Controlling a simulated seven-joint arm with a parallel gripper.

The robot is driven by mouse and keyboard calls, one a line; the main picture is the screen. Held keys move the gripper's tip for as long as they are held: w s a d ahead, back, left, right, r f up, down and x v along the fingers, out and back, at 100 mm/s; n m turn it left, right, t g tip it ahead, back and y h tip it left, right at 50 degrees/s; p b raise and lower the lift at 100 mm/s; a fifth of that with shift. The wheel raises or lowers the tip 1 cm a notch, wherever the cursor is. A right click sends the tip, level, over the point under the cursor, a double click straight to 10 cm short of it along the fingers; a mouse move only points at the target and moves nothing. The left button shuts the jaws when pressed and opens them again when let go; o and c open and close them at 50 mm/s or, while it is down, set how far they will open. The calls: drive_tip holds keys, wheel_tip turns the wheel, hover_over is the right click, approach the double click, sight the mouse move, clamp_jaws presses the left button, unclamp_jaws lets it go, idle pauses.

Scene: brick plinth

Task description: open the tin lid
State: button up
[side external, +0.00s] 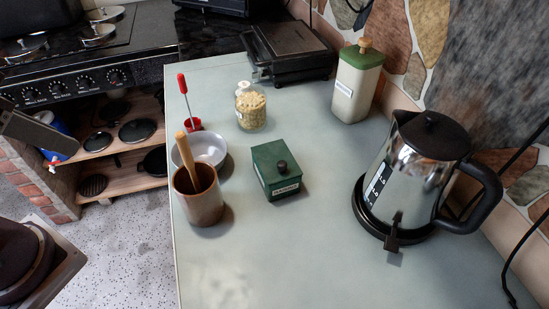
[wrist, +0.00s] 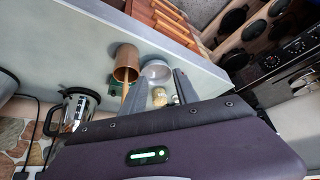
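A dark green square tin (side external: 277,176) with a black knob (side external: 282,166) on its lid and a pale label on its front stands mid-counter. Its lid looks closed. In the wrist view only a small green part of the tin (wrist: 112,81) shows beside the brown cup. A taller cream canister (side external: 353,92) with a green lid and wooden knob stands further back by the wall; its lid is on. My gripper (wrist: 160,78) has its two fingers apart with nothing held between them. It is well away from the tin, off the counter's edge side.
A brown cup (side external: 199,204) with a wooden pestle and a white bowl (side external: 209,149) stand left of the tin. A glass jar (side external: 250,110), a red-handled tool (side external: 187,99) and a black grill (side external: 291,52) are behind. A kettle (side external: 420,165) stands right. The front counter is clear.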

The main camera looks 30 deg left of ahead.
drive_tip(key=shift+o, duration=0.3)
drive_tip(key=w+d+r+m+g, duration=0.1)
drive_tip(key=w+d+r+m, duration=0.1)
drive_tip(key=w, duration=0.4)
drive_tip(key=shift+d+r+m, duration=0.25)
drive_tip(key=shift+r+m, duration=0.3)
drive_tip(key=shift+m, duration=0.35)
drive_tip(key=m+g, duration=0.4)
drive_tip(key=m, duration=0.9)
hover_over(282, 163)
drive_tip(key=f, duration=1)
drive_tip(key=shift+a+f, duration=0.35)
drive_tip(key=shift+f, duration=0.05)
drive_tip(key=shift+g, duration=0.3)
drive_tip(key=f, duration=0.8)
drive_tip(key=shift+d, duration=0.35)
drive_tip(key=shift+r, duration=0.1)
clamp_jaws()
